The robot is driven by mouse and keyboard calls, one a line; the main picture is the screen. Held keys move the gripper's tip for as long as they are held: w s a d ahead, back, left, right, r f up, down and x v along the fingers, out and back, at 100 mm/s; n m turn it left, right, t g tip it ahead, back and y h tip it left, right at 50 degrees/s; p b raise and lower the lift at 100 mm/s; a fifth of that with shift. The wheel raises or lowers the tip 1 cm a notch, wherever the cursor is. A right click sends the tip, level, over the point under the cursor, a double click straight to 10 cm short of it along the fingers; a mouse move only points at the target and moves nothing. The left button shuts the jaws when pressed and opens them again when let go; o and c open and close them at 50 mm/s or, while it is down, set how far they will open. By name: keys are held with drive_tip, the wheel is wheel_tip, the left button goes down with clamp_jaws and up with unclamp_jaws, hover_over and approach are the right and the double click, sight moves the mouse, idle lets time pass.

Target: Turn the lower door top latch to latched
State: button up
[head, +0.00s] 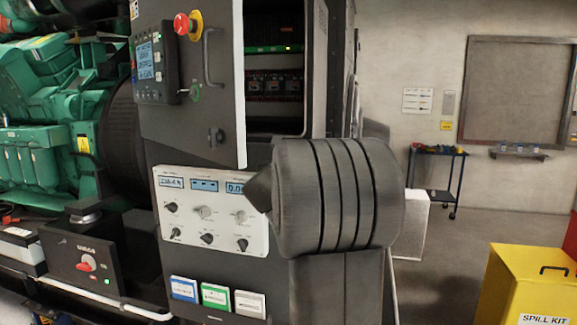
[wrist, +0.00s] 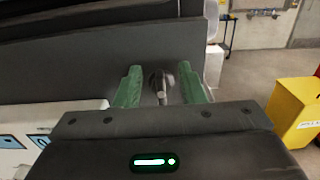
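The lower door (head: 215,268) of the dark cabinet is closed flat. A small dark latch (wrist: 160,82) with a short lever stands out from its grey face in the wrist view. The lever looks roughly upright in that picture, slightly tilted. My gripper (wrist: 161,90) is open, with its two green fingers on either side of the latch and a gap to each. I cannot tell whether the fingertips reach its full depth. In the head view my arm covers the latch and the gripper.
The upper door (head: 190,130) stands open above, with breakers (head: 270,85) inside. A white instrument panel (head: 210,208) with knobs sits left of my arm. A green engine (head: 45,110) is at left. A yellow spill kit bin (head: 535,280) stands at right, with open floor between.

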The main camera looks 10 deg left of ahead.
clamp_jaws()
drive_tip(key=shift+f, duration=0.1)
drive_tip(key=shift+f, duration=0.15)
drive_tip(key=shift+d+f+m+b, duration=0.35)
drive_tip(key=shift+m+b, duration=2.6)
drive_tip(key=shift+b, duration=0.6)
drive_tip(key=shift+d+f+m+b, duration=0.3)
drive_tip(key=shift+m+b, duration=2.7)
drive_tip(key=shift+b, duration=0.6)
drive_tip(key=shift+d+f+m+b, duration=0.25)
drive_tip(key=shift+f+m+b, duration=0.1)
drive_tip(key=shift+m+b, duration=2.9)
drive_tip(key=shift+r+b, duration=0.1)
drive_tip(key=shift+b, duration=0.3)
drive_tip(key=shift+r, duration=0.1)
